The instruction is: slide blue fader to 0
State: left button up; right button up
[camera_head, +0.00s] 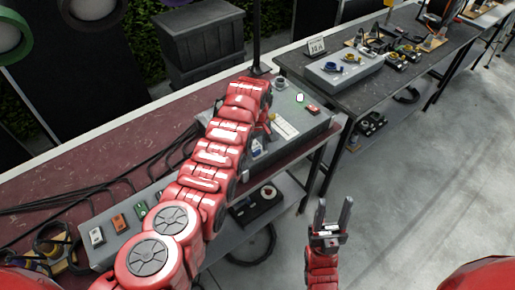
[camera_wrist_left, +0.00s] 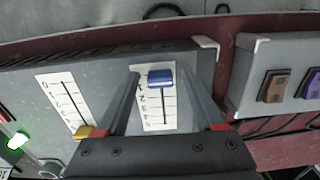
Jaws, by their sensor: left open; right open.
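The blue fader (camera_wrist_left: 160,78) sits near the top end of its white numbered strip (camera_wrist_left: 158,115) in the left wrist view. The 2, 3 and 4 marks show below it; the cap covers part of the scale. My left gripper (camera_wrist_left: 159,88) is open, with one finger on each side of the blue fader. I cannot tell whether either finger touches it. My right gripper (camera_head: 335,207) is open and empty, over the floor in front of the table.
A yellow fader (camera_wrist_left: 90,132) has its own numbered strip left of the blue one. A lit green button (camera_wrist_left: 18,141) is farther left. A panel with switches (camera_wrist_left: 275,85) stands to the right. Cables (camera_head: 110,180) lie on the dark red table.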

pick_arm(q)
jog(key=shift+w+r, duration=0.1)
jog(key=shift+r, duration=0.15)
notch_tip(320, 180, up, 8)
jog(key=shift+r+b, duration=0.15)
jog(key=shift+b, duration=1.1)
notch_tip(320, 180, up, 4)
jog(key=p, duration=0.3)
send_over(257, 150)
jog(key=shift+d+r+b, duration=0.1)
jog(key=shift+r+b, duration=0.45)
jog(key=shift+r, duration=1.8)
